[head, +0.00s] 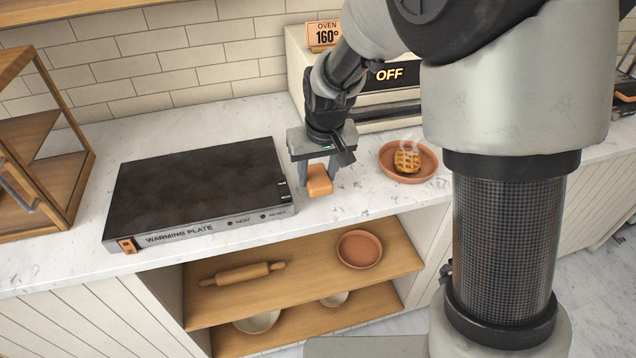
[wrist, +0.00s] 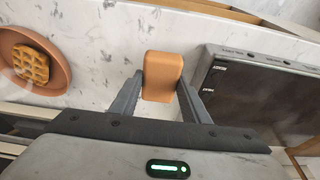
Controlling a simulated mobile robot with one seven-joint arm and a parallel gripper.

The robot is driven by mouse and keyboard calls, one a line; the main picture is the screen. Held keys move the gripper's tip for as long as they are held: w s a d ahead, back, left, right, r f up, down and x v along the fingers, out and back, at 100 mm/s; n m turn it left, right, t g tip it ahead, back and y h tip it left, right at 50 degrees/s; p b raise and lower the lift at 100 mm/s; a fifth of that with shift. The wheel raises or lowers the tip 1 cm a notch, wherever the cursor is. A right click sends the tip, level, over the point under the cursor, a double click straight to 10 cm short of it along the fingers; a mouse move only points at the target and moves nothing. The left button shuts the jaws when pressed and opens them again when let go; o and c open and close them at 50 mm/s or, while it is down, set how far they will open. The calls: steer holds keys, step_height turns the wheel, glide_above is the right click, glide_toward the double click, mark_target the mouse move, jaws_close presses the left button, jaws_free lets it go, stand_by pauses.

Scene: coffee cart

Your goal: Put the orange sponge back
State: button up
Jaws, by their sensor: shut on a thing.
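My gripper (head: 319,178) is shut on the orange sponge (head: 319,186) above the marble counter, between the warming plate and a terracotta dish. In the wrist view the sponge (wrist: 162,77) sits between the two fingers of my gripper (wrist: 162,88). I cannot tell whether the sponge touches the counter.
The black-topped warming plate (head: 200,190) is just left of my gripper. The terracotta dish (head: 433,160) with a waffle (head: 407,161) is to the right. An oven (head: 300,60) reading OFF stands behind. A shelf below holds a rolling pin (head: 242,274) and bowls. A wooden cabinet (head: 75,190) stands left.

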mark_target(318, 178)
steer(key=shift+f, duration=1.4)
steer(key=shift+f, duration=0.15)
steer(key=o, duration=1)
